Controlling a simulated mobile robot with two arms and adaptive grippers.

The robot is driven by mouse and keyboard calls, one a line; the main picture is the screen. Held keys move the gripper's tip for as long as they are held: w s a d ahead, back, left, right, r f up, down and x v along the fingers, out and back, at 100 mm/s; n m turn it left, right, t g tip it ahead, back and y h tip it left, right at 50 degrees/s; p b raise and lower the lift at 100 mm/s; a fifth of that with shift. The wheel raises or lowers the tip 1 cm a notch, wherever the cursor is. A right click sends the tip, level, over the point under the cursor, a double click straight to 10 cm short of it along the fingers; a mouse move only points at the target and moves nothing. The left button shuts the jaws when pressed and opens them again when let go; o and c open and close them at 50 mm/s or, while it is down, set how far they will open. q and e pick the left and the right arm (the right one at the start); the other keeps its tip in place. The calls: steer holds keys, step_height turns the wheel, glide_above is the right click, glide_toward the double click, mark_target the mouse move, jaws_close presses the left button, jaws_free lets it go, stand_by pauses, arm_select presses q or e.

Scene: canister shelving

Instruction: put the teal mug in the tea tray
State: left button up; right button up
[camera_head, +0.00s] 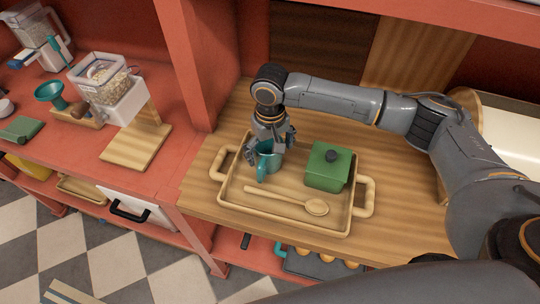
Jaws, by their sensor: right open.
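The teal mug (262,174) is in the left part of the wooden tea tray (285,213), with its handle toward the front. My right gripper (271,150) is open and points down over the mug, its fingers spread around the upper part. The gripper hides part of the mug's rim, and I cannot tell whether a finger touches it. My left gripper is out of view.
A green lidded canister (327,168) stands in the tray's right part, and a wooden spoon (290,198) lies along its front. A red upright post (190,60) rises left of the tray. The wooden counter (400,215) is bare to its right.

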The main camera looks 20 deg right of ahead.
step_height(320, 180, up, 9)
steer(key=shift+r+b, duration=0.2)
steer(key=shift+b, duration=0.75)
steer(key=shift+r, duration=0.35)
